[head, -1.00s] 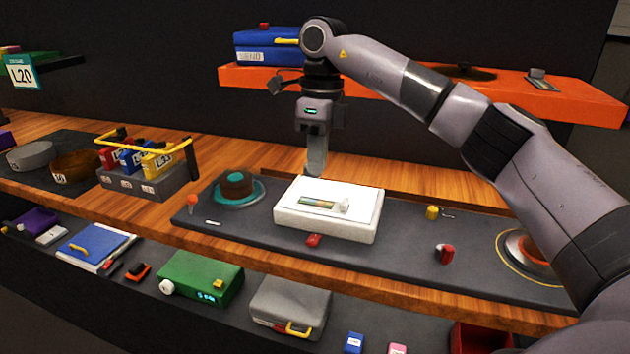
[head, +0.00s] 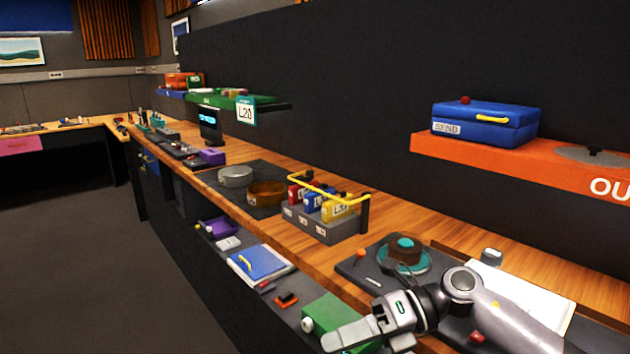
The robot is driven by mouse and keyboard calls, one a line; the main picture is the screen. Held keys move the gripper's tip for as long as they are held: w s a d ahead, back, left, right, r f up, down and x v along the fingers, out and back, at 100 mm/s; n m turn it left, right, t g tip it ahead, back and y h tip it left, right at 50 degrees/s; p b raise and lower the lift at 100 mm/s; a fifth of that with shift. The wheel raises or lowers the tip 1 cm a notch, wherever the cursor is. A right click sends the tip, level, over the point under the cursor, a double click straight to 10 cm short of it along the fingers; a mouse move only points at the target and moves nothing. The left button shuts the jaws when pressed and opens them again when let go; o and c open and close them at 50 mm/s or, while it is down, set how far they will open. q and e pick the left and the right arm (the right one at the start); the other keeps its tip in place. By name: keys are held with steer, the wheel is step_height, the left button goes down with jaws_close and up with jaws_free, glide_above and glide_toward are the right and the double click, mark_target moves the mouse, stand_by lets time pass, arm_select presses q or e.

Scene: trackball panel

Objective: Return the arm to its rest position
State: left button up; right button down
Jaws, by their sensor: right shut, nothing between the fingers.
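My right arm comes in from the lower right, folded low over the dark trackball panel (head: 362,268). My right gripper (head: 340,338) is shut and empty. It points left, and in the picture it lies over the front of the bench and part of the green box (head: 325,314). The brown ball with its teal ring (head: 405,254) sits in the panel just beyond my wrist. A white pad (head: 550,300) is partly hidden behind my arm. My left gripper is not in view.
A grey caddy (head: 322,229) with a yellow handle holds coloured blocks on the bench. A blue case (head: 485,124) stands on the orange shelf (head: 450,152). The lower shelf holds a blue binder (head: 258,263). Open floor (head: 80,250) lies at the left.

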steer(key=s+d+f+m+t+h, duration=0.15)
steer(key=d+f+m+t, duration=0.35)
steer(key=m, duration=0.6)
steer(key=s+f+m+t+h, duration=0.15)
steer(key=f+m+t, duration=0.25)
steer(key=m+t, duration=0.5)
steer(key=d+f+m+t+h, duration=0.3)
steer(key=f+m+t, duration=0.15)
steer(key=m, duration=0.75)
steer(key=s+d+f+m+g+h, duration=0.2)
steer(key=s+d+f+m+h, duration=0.1)
steer(key=s+f, duration=0.4)
steer(key=s+d+f+m+g+h, duration=0.3)
steer(key=s+d+f+m, duration=0.2)
steer(key=s+f, duration=0.2)
steer(key=shift+s+d+m, duration=0.15)
steer(key=shift+s+m, duration=0.25)
